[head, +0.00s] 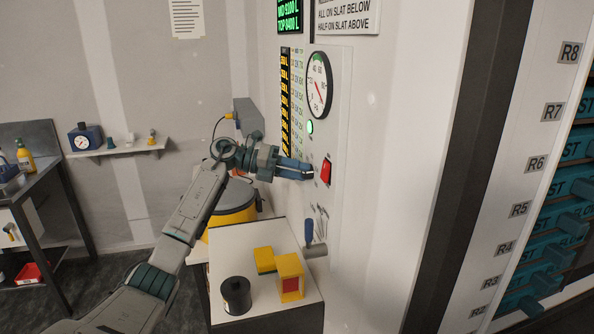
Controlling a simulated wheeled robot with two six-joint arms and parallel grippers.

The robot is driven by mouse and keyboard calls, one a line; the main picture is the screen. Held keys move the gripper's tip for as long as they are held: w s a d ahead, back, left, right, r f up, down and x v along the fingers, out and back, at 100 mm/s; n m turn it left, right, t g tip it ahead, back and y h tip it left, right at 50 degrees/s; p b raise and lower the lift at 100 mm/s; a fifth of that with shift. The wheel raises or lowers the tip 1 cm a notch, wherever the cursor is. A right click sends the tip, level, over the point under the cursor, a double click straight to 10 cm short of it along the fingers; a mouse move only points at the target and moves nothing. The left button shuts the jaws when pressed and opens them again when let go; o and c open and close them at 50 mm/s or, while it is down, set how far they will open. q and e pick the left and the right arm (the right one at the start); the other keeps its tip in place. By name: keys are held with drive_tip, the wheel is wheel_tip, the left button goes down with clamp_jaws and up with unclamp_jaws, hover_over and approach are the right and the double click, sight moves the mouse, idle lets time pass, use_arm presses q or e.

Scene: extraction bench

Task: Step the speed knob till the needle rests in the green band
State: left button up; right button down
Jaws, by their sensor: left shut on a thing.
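A round dial gauge (319,85) with a white face sits on the upright wall panel. A thin needle shows on its face and seems to slant down, but it is too small to read against any coloured band. A lit green lamp (310,127) is just below the gauge. My left gripper (303,172) reaches in from the left at the panel, below the lamp and left of a red rocker switch (326,171). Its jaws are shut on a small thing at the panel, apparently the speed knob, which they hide. My right gripper is out of view.
Below my left arm, a white-topped stand (228,243) carries a black canister (236,295) and yellow blocks (290,276). A blue-handled lever (309,232) juts from the panel's lower part. Racks with teal drawers (568,186) stand at the right.

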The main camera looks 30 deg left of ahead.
use_arm(q)
drive_tip(key=shift+n, duration=0.5)
drive_tip(key=shift+h, duration=0.4)
drive_tip(key=o, duration=1)
drive_tip(key=shift+s+a+f+b, duration=0.1)
drive_tip(key=shift+s+a+b, duration=0.1)
drive_tip(key=shift+a+b, duration=0.25)
drive_tip(key=b+v, duration=0.4)
drive_tip(key=v, duration=0.6)
drive_tip(key=shift+w, duration=0.1)
